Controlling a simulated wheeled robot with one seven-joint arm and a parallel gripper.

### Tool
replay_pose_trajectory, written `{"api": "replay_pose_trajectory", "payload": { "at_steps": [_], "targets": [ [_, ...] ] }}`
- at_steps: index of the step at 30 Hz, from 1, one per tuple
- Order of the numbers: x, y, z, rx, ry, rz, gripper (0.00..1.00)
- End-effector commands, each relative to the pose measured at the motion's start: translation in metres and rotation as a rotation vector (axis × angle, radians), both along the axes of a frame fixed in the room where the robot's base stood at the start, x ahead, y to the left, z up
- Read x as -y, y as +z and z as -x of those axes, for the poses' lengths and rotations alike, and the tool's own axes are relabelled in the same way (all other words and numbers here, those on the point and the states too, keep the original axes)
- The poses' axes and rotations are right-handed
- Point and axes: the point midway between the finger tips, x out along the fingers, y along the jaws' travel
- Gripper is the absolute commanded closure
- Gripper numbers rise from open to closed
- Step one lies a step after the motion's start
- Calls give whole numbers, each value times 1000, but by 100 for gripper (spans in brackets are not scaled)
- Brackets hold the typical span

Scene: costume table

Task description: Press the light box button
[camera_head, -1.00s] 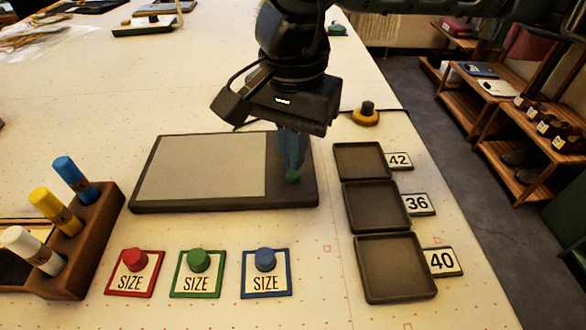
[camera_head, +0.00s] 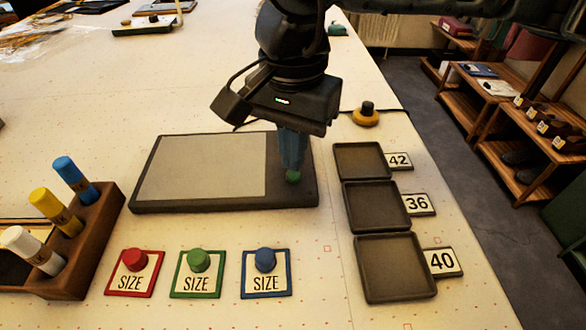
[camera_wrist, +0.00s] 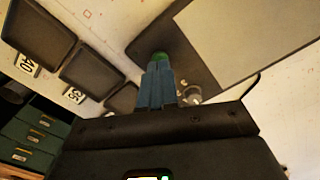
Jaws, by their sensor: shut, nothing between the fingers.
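The light box (camera_head: 145,195) is a dark flat slab with a pale grey, unlit-looking panel (camera_head: 205,166) on its left part. Its small green button (camera_head: 293,177) sits on the dark strip at the right. My gripper (camera_head: 291,166) points down with its blue fingers shut and empty, the tips right at the green button. I cannot tell whether they touch or press it. In the wrist view the button (camera_wrist: 160,55) shows just beyond the fingertips, partly covered by them. A small clear or grey knob (camera_wrist: 190,94) shows beside the fingers there.
Several dark square trays with number cards stand right of the light box, one tray (camera_head: 395,268) nearest. Red, green and blue SIZE cards with knobs lie in front, the blue one (camera_head: 266,283) rightmost. A wooden marker rack (camera_head: 85,245) stands at left. A yellow-based knob (camera_head: 366,117) is behind.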

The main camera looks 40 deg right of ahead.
Motion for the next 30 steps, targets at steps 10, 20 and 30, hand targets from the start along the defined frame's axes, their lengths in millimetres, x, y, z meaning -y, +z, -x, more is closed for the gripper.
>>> {"api": "replay_pose_trajectory", "payload": {
  "at_steps": [10, 20, 30],
  "targets": [
    [0, -2, 0, 0, 0, 0, 100],
    [0, -9, 0, 0, 0, 0, 100],
    [0, -15, 0, 0, 0, 0, 100]
  ]
}}
